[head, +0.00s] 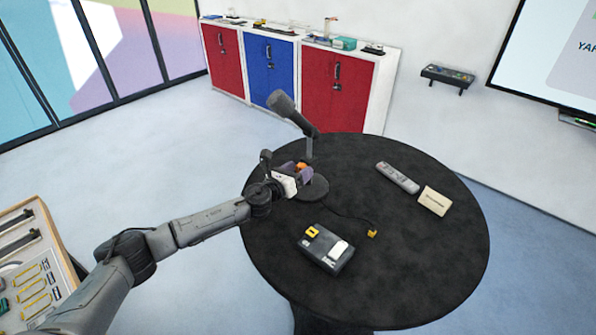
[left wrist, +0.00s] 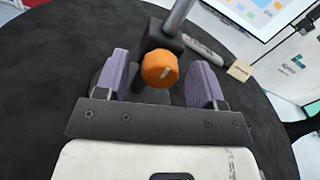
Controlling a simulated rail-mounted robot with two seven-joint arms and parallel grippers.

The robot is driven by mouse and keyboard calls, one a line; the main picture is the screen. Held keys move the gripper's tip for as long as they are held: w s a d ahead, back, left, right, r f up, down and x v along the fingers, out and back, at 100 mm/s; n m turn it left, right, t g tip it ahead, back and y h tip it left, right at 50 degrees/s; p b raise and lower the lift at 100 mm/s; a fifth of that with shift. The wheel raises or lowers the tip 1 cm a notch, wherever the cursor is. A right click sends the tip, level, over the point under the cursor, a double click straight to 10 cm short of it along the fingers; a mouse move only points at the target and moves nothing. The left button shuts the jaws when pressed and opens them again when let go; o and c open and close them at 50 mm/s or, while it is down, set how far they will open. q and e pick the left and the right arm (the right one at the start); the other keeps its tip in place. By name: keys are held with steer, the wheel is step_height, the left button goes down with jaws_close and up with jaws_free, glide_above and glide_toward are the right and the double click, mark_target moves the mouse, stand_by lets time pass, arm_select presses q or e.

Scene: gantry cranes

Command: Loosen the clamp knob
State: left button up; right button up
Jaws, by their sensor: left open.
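The orange clamp knob (left wrist: 160,68) has faceted sides and a pale mark on its face. It sits on a dark block (left wrist: 157,38) at the foot of a grey rod (left wrist: 178,15). My left gripper (head: 296,174) is open, its two purple fingers on either side of the knob with gaps to both. In the head view the knob (head: 302,166) is a small orange spot, partly hidden by the gripper. The stand (head: 310,147) has a round dark base (head: 318,189) and a dark angled head (head: 281,102). My right gripper is out of view.
The round black table (head: 420,270) also holds a dark box (head: 325,250) with yellow and white parts, a cable with a yellow plug (head: 372,233), a grey remote (head: 397,177) and a cream card (head: 434,201). The table's right and front areas are clear.

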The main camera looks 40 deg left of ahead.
arm_select(q)
steer(key=c, duration=0.9)
steer(key=shift+c, duration=0.2)
